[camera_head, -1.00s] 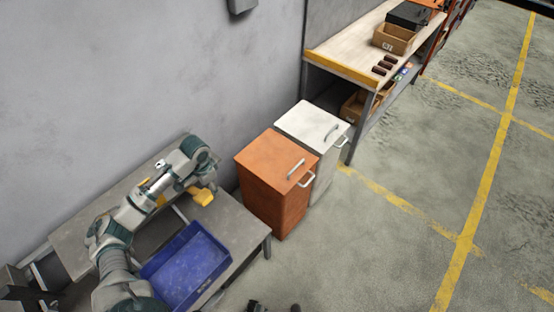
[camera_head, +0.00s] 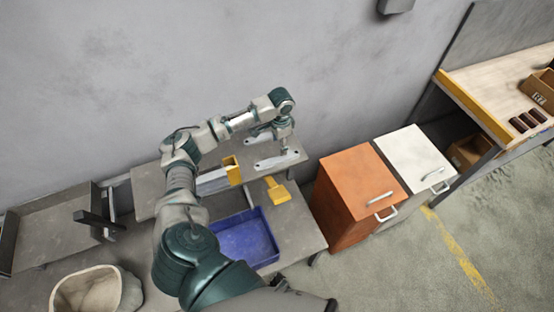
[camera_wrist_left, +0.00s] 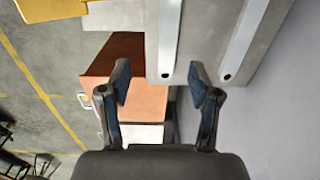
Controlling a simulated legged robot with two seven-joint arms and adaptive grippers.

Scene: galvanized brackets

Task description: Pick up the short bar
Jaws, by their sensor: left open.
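A flat galvanized bar (camera_head: 268,163) with rounded ends lies on the raised grey shelf, just below my left gripper (camera_head: 285,150) in the head view. A second similar bar (camera_head: 257,138) lies behind it, nearer the wall. I cannot tell for sure which is the short bar. In the left wrist view, my left gripper (camera_wrist_left: 160,88) is open and empty, its fingers apart. Both bars, one at left (camera_wrist_left: 169,40) and one slanting at right (camera_wrist_left: 244,40), show beyond the fingertips, holes at their near ends. Their far ends are cut off there. My right gripper is not in view.
Yellow brackets stand at the shelf front (camera_head: 233,170) and on the lower bench (camera_head: 277,190). A blue bin (camera_head: 274,258) sits below them. Orange (camera_head: 356,180) and white (camera_head: 412,155) cabinets stand right of the bench. The wall is close behind the shelf.

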